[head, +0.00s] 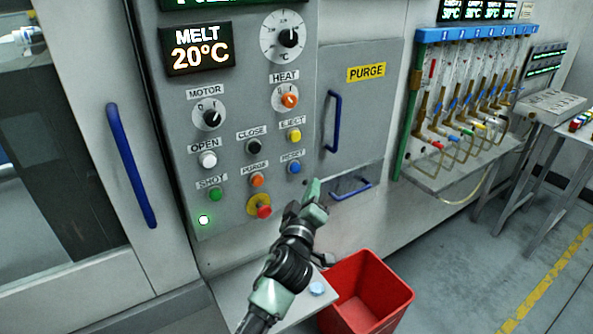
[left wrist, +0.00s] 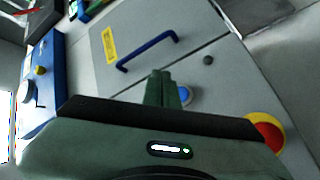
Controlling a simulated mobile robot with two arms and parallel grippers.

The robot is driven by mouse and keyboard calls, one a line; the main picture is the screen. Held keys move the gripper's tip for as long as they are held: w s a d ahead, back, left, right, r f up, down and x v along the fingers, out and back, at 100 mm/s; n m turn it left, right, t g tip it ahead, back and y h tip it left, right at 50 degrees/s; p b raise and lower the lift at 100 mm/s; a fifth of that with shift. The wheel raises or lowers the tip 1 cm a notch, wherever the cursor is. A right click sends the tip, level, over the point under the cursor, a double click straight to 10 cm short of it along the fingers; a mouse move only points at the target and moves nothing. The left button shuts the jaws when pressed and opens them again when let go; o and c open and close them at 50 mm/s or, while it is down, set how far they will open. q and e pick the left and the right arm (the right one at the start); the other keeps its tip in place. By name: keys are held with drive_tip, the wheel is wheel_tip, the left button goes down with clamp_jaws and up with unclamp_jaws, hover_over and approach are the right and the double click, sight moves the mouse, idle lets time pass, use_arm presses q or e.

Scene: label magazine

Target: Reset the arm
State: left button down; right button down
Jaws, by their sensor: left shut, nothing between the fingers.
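The grey control panel (head: 226,135) stands ahead of me with labelled buttons and dials. The blue RESET button (head: 294,168) is at its lower right. My left gripper (head: 312,190) is just below and to the right of that button, apart from it in the picture. In the left wrist view the shut, empty fingers (left wrist: 162,90) point toward the panel, and a blue button (left wrist: 185,96) shows partly hidden behind them. I cannot tell whether they touch it. The red emergency stop (head: 264,211) with its yellow collar also shows in the wrist view (left wrist: 268,134). My right gripper is not in view.
The PURGE door (head: 358,95) with a blue handle (head: 333,122) is right of the panel. A red bin (head: 368,296) stands below on the floor. A rack of hoses (head: 470,95) is farther right. Open floor (head: 465,240) lies at the right.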

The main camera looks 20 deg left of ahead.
use_arm(q)
drive_tip(key=shift+f, duration=0.1)
idle(0.6)
drive_tip(key=s+f+m+g+h, duration=0.1)
drive_tip(key=s+f+m+g, duration=0.1)
drive_tip(key=f, duration=1)
drive_tip(key=s+f+m+g, duration=0.2)
drive_tip(key=f+g, duration=0.1)
drive_tip(key=f, duration=0.8)
drive_tip(key=s+f+m+g+h, duration=0.1)
drive_tip(key=s+f+m+g, duration=0.1)
drive_tip(key=s+f, duration=0.7)
drive_tip(key=s+f+m+g, duration=0.2)
drive_tip(key=s+f, duration=0.3)
drive_tip(key=f, duration=0.7)
drive_tip(key=s+a+f+m+g, duration=0.1)
drive_tip(key=s+f+g, duration=0.2)
drive_tip(key=s, duration=1)
drive_tip(key=s+a+f+m+g, duration=0.2)
drive_tip(key=s+f, duration=0.8)
drive_tip(key=s, duration=0.4)
drive_tip(key=s+a+f+m+g, duration=0.1)
drive_tip(key=s+f+m+g, duration=0.1)
drive_tip(key=s+f, duration=0.5)
drive_tip(key=s+g, duration=0.1)
drive_tip(key=s, duration=0.5)
drive_tip(key=shift+s+a+g, duration=0.2)
drive_tip(key=shift+a+g, duration=0.1)
